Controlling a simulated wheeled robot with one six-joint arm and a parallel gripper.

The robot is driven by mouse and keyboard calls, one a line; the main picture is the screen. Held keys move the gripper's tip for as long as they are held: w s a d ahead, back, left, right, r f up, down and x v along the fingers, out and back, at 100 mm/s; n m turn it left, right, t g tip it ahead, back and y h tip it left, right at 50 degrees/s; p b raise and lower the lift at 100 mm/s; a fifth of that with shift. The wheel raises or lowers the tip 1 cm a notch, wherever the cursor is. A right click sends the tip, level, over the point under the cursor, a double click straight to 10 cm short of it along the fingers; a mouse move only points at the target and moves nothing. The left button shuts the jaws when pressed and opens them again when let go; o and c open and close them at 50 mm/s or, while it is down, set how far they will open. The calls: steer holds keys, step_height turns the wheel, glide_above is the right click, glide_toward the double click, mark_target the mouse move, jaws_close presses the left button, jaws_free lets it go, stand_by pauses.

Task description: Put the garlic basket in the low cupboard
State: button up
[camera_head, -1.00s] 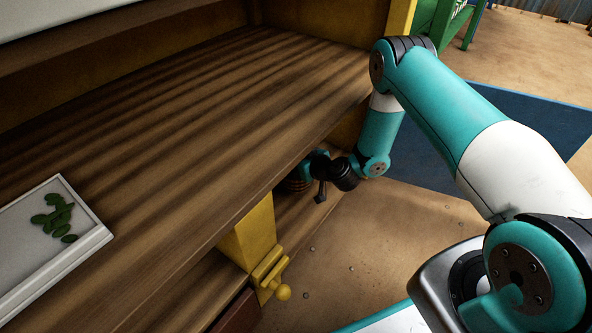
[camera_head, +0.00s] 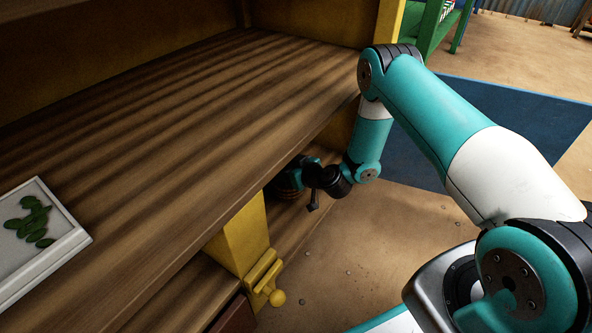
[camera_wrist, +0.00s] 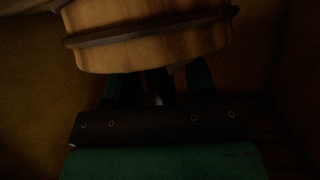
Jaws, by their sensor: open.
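A round, light-wood basket (camera_wrist: 150,45) with a darker band fills the top of the wrist view; its contents are out of view. My gripper (camera_wrist: 158,86) is open, with its fingers at the basket's lower edge. Their tips are hidden by the basket, and I cannot tell whether they touch it. In the head view my wrist reaches under the counter into the low cupboard (camera_head: 300,222). The cupboard's inside is very dark in the wrist view.
The wooden counter (camera_head: 180,130) overhangs the cupboard. A yellow post (camera_head: 240,238) with a knobbed latch (camera_head: 268,285) stands left of my wrist. A white tray with green pods (camera_head: 45,250) lies on the counter at left. Open sandy floor lies at right.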

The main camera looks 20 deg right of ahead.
steer(key=p+v, duration=1.2)
steer(key=p, duration=0.2)
